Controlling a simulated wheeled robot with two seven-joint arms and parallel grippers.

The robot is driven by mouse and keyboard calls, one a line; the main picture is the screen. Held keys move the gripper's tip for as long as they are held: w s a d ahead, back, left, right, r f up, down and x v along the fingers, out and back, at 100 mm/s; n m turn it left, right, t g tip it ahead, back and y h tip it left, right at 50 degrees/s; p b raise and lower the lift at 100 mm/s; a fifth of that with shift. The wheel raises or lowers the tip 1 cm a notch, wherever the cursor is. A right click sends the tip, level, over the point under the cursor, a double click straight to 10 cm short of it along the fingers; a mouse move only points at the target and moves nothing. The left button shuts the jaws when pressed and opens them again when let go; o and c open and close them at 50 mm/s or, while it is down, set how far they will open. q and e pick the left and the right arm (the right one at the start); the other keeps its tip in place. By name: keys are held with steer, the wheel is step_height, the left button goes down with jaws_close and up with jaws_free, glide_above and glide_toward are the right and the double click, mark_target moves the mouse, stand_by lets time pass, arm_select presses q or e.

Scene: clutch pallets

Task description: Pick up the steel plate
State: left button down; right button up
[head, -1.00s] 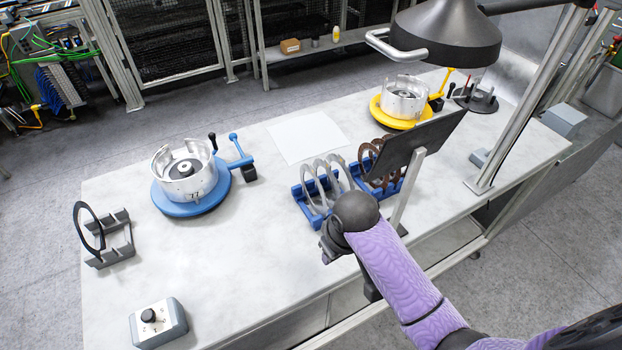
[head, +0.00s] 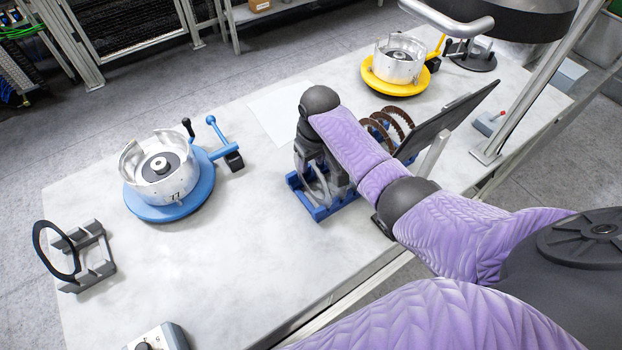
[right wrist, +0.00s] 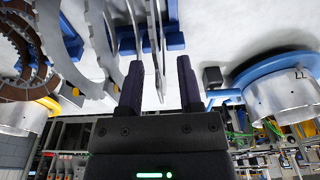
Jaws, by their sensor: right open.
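Several thin grey steel plates (head: 318,192) stand upright, ring-shaped, in a blue rack (head: 322,213) on the table. My right gripper (head: 322,170) is over the rack, pointing down, and its arm hides part of the plates. In the right wrist view my right gripper (right wrist: 158,80) is open, with one finger on each side of a steel plate (right wrist: 157,45) seen nearly edge-on. Other steel plates (right wrist: 96,40) stand to the left of the fingers there. Whether a finger touches a plate is unclear. My left gripper is not in view.
Brown toothed plates (head: 400,122) stand behind my forearm, beside a dark tilted panel (head: 448,118). A silver drum on a blue base (head: 172,208) is left; another on a yellow base (head: 397,87) is at the back. A grey stand with a black ring (head: 92,262) is far left.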

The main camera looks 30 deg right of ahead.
step_height(320, 180, down, 2)
steer(key=shift+w+f+b, duration=0.15)
steer(key=shift+f+b, duration=0.05)
steer(key=shift+b, duration=0.1)
steer(key=shift+r, duration=0.1)
jaws_close()
stand_by(1.1)
